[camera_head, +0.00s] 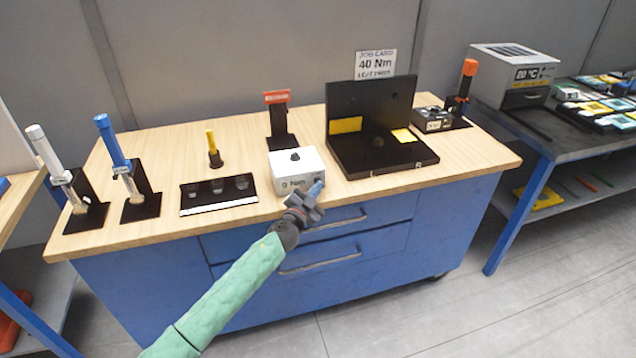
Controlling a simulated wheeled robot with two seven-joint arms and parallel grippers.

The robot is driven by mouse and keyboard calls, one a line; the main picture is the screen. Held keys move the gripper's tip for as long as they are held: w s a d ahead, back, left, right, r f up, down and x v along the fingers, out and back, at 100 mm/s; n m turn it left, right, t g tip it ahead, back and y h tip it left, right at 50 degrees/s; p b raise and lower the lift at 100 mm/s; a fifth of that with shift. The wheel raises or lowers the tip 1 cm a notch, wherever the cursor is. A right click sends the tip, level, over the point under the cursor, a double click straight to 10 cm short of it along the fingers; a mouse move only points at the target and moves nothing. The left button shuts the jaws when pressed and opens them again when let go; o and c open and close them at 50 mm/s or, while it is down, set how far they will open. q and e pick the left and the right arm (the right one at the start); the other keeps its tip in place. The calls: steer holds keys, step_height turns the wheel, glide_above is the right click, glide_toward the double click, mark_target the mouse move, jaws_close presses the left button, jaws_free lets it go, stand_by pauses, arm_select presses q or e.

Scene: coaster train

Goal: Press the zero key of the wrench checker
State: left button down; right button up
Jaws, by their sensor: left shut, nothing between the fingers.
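The wrench checker is a white box (292,163) with a dark stud on top and a front display that seems to read "0 Nm". It stands near the front edge of the wooden bench. My left gripper (314,191) is shut and empty, with its tip at the front right corner of the checker. Whether the tip touches the zero key cannot be told, because the gripper hides that part of the front face. My right gripper is not in view.
An open black case (372,168) stands close to the right of the checker. A dark tray (218,205) lies to its left. Upright tools with white (45,150) and blue (108,140) handles stand at the far left. A job card (375,64) reads 40 Nm.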

arm_select(q)
steer(key=shift+s+d+p, duration=0.2)
steer(key=shift+s+d, duration=0.15)
steer(key=shift+s, duration=0.6)
steer(key=shift+s+d+p, duration=0.15)
steer(key=shift+s+d, duration=0.15)
steer(key=shift+s, duration=0.65)
steer(key=shift+s+d+p, duration=0.2)
steer(key=shift+s+d, duration=0.15)
steer(key=shift+s, duration=0.6)
steer(key=shift+f, duration=0.1)
